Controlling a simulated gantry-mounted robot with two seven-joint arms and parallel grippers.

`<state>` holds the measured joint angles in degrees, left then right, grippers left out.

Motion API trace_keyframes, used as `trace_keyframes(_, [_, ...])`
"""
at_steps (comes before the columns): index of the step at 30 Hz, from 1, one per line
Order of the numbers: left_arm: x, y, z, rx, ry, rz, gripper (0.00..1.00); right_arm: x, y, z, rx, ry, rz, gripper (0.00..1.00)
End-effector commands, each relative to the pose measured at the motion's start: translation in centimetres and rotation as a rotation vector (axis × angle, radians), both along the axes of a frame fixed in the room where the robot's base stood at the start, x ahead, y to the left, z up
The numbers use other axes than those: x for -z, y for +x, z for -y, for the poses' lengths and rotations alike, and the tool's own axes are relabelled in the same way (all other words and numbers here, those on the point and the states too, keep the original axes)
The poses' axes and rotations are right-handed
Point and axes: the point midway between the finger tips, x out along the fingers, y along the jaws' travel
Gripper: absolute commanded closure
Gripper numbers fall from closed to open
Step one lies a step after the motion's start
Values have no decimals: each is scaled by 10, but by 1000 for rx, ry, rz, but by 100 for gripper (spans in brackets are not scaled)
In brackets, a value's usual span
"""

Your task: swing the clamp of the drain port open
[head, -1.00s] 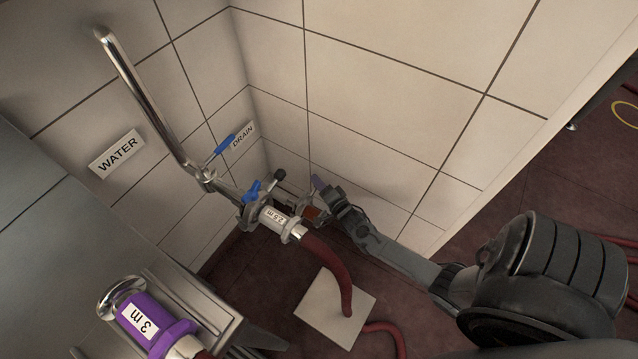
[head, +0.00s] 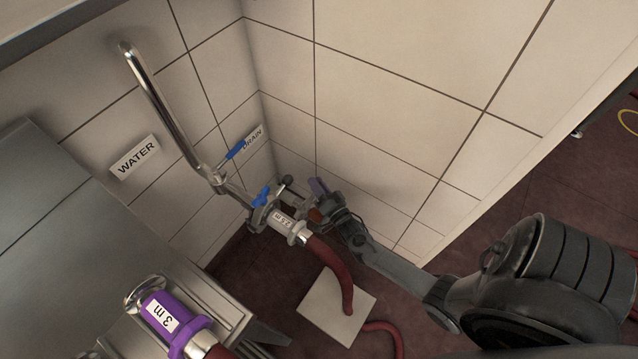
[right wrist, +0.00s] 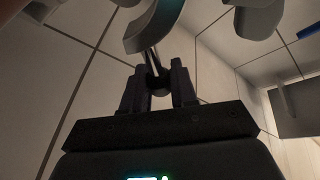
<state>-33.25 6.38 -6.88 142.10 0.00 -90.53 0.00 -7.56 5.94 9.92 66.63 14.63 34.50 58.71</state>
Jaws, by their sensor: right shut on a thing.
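The drain port is in the corner under the DRAIN sign (head: 253,138) in the head view, where a metal valve with a blue lever (head: 262,196) meets the 2.5 m hose coupling (head: 283,220). My right gripper (head: 322,208) is beside this coupling, on its right. In the right wrist view, my right gripper (right wrist: 158,80) is shut on a small dark knob (right wrist: 158,86) at the end of a thin metal stem. The stem leads up to a curved grey metal part (right wrist: 155,24), seemingly the clamp. The head view is too small to show how far the clamp is open. My left gripper is out of view.
A steel pipe (head: 160,105) with another blue lever (head: 236,150) rises along the left wall by the WATER sign (head: 135,157). A dark red hose (head: 335,262) runs down to a pale floor plate (head: 330,310). A purple 3 m coupling (head: 172,320) lies at lower left.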

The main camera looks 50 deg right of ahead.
Motion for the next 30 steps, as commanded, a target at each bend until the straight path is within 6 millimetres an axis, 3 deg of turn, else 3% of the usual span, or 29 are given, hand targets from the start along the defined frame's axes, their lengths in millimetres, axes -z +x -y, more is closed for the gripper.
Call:
trace_keyframes(10, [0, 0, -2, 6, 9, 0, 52, 0, 0, -1, 0, -2, 0, 100])
trace_keyframes(11, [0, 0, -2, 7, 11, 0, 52, 0, 0, -1, 0, -2, 0, 71])
trace_keyframes(15, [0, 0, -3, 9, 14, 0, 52, 0, 0, -1, 0, -2, 0, 52])
trace_keyframes(25, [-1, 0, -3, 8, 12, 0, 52, 0, -2, -1, 0, -1, 0, 52])
trace_keyframes(30, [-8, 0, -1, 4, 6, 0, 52, 1, -16, -6, 0, 0, -3, 52])
